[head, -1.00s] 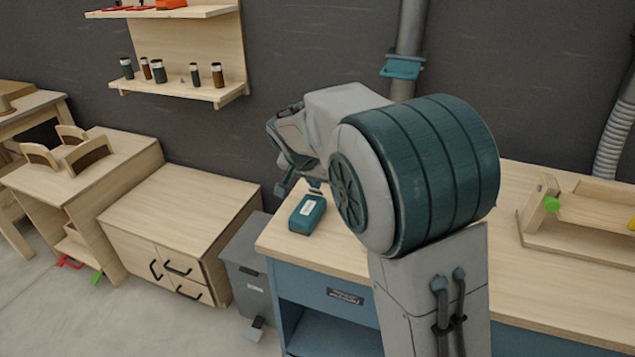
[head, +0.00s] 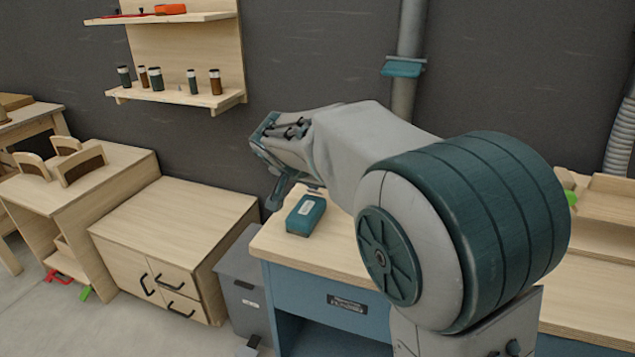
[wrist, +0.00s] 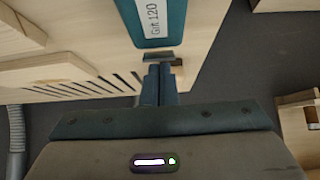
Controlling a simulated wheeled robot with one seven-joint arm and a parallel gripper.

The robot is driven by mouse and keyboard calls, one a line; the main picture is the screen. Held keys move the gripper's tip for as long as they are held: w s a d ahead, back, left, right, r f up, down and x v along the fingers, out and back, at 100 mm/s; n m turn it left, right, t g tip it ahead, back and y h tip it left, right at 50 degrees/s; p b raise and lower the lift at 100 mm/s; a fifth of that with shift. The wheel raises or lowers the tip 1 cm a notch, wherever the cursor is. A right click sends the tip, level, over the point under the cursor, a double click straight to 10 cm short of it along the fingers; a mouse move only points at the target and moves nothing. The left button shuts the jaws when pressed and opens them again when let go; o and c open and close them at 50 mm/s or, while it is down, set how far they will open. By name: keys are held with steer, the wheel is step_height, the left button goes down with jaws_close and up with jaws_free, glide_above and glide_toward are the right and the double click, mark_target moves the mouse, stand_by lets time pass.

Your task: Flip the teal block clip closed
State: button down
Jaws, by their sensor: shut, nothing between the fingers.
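The teal block (head: 306,215) lies on the wooden top of the blue bench, near its left end. In the wrist view the teal block (wrist: 183,18) shows at the top, with a white label that seems to read "Grit 120". A small grey strip (wrist: 158,57), perhaps the clip, shows at the block's near end; I cannot tell how far open it stands. My gripper (wrist: 160,70) is shut and empty, its fingertips just short of that strip. In the head view my gripper (head: 272,205) is left of the block; contact cannot be told.
The bench top (head: 330,260) around the block is mostly bare. In the wrist view a slotted wooden piece (wrist: 60,75) lies left of my fingers. A grey bin (head: 243,285) and a wooden cabinet (head: 175,235) stand left of the bench. A wall shelf (head: 180,100) holds several small jars.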

steer(key=shift+s+a+f+t+h+b, duration=0.15)
steer(key=shift+t+b, duration=0.35)
steer(key=shift+b, duration=1.5)
steer(key=shift+s+f+t+h+b, duration=0.25)
steer(key=shift+t+b, duration=0.25)
steer(key=shift+b, duration=1.55)
steer(key=shift+s+a+f+t+h+b, duration=0.15)
steer(key=shift+t+b, duration=0.35)
steer(key=shift+b, duration=1.5)
steer(key=b, duration=0.2)
steer(key=t+h+b, duration=0.1)
steer(key=b, duration=0.2)
steer(key=shift+s+f, duration=0.2)
steer(key=shift+f, duration=0.05)
steer(key=shift+s+f+b, duration=0.1)
steer(key=shift+f+b, duration=0.1)
steer(key=shift+b, duration=1)
steer(key=shift+a+r, duration=0.1)
steer(key=shift+r, duration=0.05)
steer(key=shift+w+d, duration=0.35)
steer(key=shift+w, duration=0.4)
